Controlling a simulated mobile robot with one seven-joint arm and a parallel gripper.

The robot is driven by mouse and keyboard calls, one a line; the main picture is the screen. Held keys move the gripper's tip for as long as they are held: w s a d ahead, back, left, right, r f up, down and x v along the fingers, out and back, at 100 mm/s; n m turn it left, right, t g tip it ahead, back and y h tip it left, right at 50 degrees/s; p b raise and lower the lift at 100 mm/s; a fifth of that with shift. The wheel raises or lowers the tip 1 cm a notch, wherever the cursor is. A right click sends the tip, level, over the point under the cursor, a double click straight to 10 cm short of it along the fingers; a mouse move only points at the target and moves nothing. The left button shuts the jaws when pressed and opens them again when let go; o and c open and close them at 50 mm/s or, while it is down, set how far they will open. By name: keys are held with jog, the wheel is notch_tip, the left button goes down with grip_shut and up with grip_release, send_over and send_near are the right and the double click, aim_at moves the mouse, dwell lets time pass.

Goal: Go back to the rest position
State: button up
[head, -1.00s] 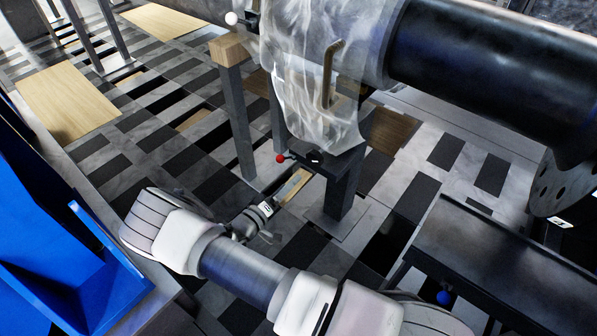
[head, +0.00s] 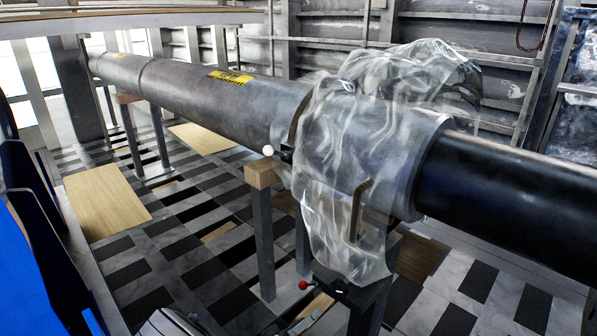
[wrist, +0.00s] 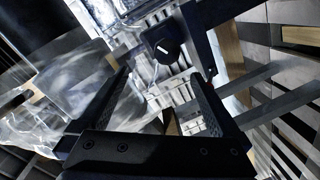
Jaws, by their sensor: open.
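My gripper (wrist: 160,100) is in the wrist view, with its two dark fingers spread apart and nothing between them. Beyond the fingers are a black knob with a white mark (wrist: 163,46) and clear plastic sheeting (wrist: 75,80) at the left; the gripper appears apart from both. In the head view my gripper is out of the picture. Only a small part of my arm shows at the bottom edge there.
A long dark motor tube (head: 215,88) lies across stands, its middle draped in clear plastic sheeting (head: 345,150). A wood-topped post (head: 262,176), a red ball knob (head: 303,285) and a white ball (head: 268,151) are near it. Blue structure (head: 35,255) stands left. Checkered floor (head: 190,235) lies between.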

jog(key=s+d+r+m+g+y, duration=0.1)
jog(key=s+d+r+m+g, duration=0.2)
jog(key=r, duration=0.4)
jog(key=s+d+r+g+y, duration=0.2)
jog(key=s+d+r+g, duration=0.15)
jog(key=r, duration=0.35)
jog(key=s+d+r+m+g+y, duration=0.1)
jog(key=s+d+r+m+g, duration=0.1)
jog(key=d+r+g, duration=0.45)
jog(key=s+r+n+t+y, duration=0.2)
jog(key=s+r+t+y, duration=0.55)
jog(key=s+r, duration=0.9)
notch_tip(320, 180, up, 18)
jog(key=p, duration=1.7)
jog(key=shift+a+n+p, duration=0.3)
jog(key=shift+a+p, duration=0.05)
jog(key=shift+p, duration=0.05)
jog(key=shift+g+y, duration=0.25)
